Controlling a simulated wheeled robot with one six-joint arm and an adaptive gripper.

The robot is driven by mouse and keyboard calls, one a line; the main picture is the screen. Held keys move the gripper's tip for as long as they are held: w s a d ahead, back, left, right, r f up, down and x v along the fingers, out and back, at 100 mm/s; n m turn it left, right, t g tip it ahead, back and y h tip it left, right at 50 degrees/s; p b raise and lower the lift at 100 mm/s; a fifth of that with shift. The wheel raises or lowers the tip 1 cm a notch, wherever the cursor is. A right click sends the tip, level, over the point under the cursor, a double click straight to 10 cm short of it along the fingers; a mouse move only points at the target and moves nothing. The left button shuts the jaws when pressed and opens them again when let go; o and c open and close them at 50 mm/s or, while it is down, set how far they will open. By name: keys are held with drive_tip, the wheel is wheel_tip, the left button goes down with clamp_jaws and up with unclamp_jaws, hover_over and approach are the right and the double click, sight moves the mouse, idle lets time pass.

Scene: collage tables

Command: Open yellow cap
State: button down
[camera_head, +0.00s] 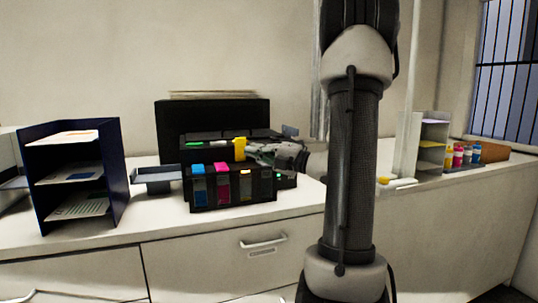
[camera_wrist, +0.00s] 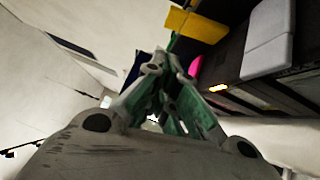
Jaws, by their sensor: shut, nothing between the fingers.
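The yellow cap (camera_head: 240,148) is on the black ink-tank printer (camera_head: 230,205). It stands up above the tank tops, while the blue cap (camera_head: 197,167) and magenta cap (camera_head: 221,167) sit lower at the front edge. In the wrist view the yellow cap (camera_wrist: 195,25) is a flat yellow piece above and right of the fingertips. My gripper (camera_head: 251,149) is just right of the yellow cap, over the printer, and also shows in the wrist view (camera_wrist: 160,65). Its fingers are shut with nothing between them. I cannot tell whether they touch the cap.
A dark blue paper organizer (camera_head: 122,180) stands left on the white counter (camera_head: 150,235). A grey tray (camera_head: 155,177) sits beside the printer. Several ink bottles (camera_head: 458,156) and another organizer (camera_head: 434,140) stand at the right. The wall is close behind.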

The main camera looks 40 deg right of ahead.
sight(240, 149)
drive_tip(key=w, duration=0.5)
drive_tip(key=shift+a+r, duration=0.15)
drive_tip(key=shift+r, duration=0.25)
drive_tip(key=shift+w, duration=0.45)
drive_tip(key=shift+r, duration=0.1)
drive_tip(key=shift+w+d+r, duration=0.2)
drive_tip(key=shift+w+r, duration=0.1)
drive_tip(key=shift+w, duration=0.25)
drive_tip(key=shift+w+d+r, duration=0.2)
drive_tip(key=shift+w+r, duration=0.05)
drive_tip(key=shift+w, duration=0.25)
